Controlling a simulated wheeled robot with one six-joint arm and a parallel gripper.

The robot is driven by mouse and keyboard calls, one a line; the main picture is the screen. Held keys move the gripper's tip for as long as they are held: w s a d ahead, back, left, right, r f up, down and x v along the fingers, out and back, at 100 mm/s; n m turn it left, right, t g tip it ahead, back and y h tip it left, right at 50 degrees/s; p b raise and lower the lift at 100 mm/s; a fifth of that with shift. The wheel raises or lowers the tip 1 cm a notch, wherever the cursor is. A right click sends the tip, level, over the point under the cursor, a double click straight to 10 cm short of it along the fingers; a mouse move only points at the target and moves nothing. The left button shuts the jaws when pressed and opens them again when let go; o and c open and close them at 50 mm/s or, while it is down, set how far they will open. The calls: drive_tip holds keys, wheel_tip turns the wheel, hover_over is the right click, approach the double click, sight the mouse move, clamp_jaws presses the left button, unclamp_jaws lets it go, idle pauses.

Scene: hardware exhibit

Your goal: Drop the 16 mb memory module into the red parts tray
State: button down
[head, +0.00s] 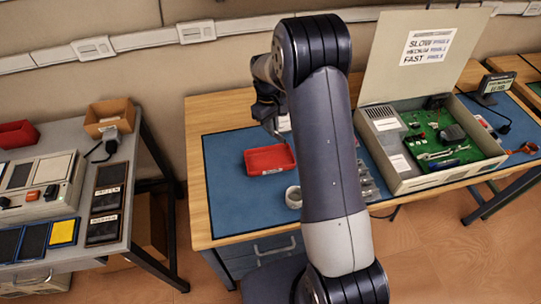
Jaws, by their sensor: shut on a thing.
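The red parts tray (269,160) lies on the blue mat of the middle workbench, left of my arm. It looks empty. My gripper (272,124) is above and behind the tray in the picture, pointing down. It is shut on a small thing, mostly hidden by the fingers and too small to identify. I cannot make out a 16 mb memory module anywhere else. A pale patch beside the fingers is partly hidden by my arm.
A roll of tape (293,197) lies in front of the tray. An open case (408,181) with a green circuit board stands at the right. A grey table (128,150) at the left holds another red bin (17,134) and a cardboard box (108,117). The mat left of the tray is clear.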

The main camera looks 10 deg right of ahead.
wheel_tip(320, 180, down, 5)
drive_tip(key=b, duration=0.3)
drive_tip(key=shift+f, duration=0.2)
drive_tip(key=c, duration=1.5)
unclamp_jaws()
drive_tip(key=r, duration=0.3)
drive_tip(key=w+r+b, duration=0.1)
drive_tip(key=r, duration=0.6)
drive_tip(key=shift+w+a+r+b, duration=0.2)
drive_tip(key=shift+a+r+b, duration=0.15)
drive_tip(key=shift+a+b, duration=0.05)
drive_tip(key=shift+f, duration=0.1)
